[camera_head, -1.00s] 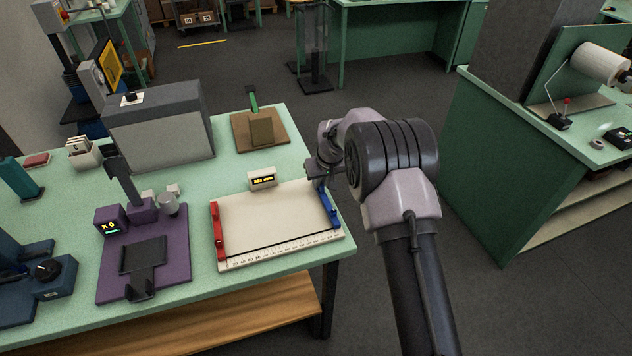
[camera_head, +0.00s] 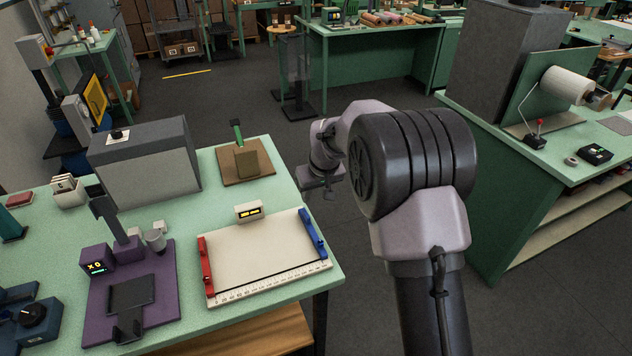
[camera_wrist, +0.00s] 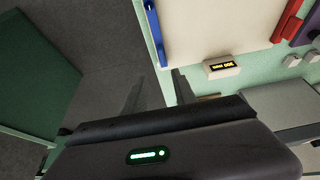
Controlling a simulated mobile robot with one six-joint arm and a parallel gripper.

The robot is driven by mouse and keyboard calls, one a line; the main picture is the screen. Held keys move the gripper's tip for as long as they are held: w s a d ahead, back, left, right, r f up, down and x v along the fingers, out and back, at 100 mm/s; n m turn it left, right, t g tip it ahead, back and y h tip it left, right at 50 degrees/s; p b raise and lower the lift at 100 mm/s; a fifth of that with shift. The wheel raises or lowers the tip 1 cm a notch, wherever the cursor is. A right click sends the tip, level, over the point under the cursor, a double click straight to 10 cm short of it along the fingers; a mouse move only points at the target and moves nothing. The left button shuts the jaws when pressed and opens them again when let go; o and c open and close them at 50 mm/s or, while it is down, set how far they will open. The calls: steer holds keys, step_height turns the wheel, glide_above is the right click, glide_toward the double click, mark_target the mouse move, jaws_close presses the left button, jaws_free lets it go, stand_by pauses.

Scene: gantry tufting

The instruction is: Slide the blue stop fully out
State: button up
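The blue stop (camera_head: 313,234) lies along the right edge of a cream board (camera_head: 260,250) with a printed scale on its front edge. A red stop (camera_head: 206,262) lies along the left edge. My gripper (camera_head: 323,190) is off the table's right edge, beyond the far end of the blue stop and apart from it. In the wrist view the blue stop (camera_wrist: 154,34) is ahead of my gripper (camera_wrist: 158,90), whose two fingers are apart with nothing between them.
A small display (camera_head: 249,211) with yellow characters stands behind the board. A purple fixture (camera_head: 130,295) is to the left. A brown block on a plate (camera_head: 246,163) and a grey box (camera_head: 145,165) are farther back. Open floor lies right of the table.

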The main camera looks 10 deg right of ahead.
steer(key=v, duration=0.4)
steer(key=shift+s+r, duration=0.1)
steer(key=shift+r, duration=0.15)
steer(key=s+d+r+m+b, duration=0.25)
steer(key=s+r+b, duration=0.4)
steer(key=s, duration=0.85)
steer(key=s+f+m+b, duration=0.1)
steer(key=s+m, duration=0.1)
steer(key=s, duration=0.9)
steer(key=s+f+m+t+b, duration=0.1)
steer(key=s+f+m, duration=0.1)
steer(key=s, duration=0.9)
steer(key=shift+d+m+y+b, duration=0.3)
steer(key=shift+m+y, duration=0.1)
steer(key=shift+m, duration=0.15)
steer(key=shift+a, duration=0.1)
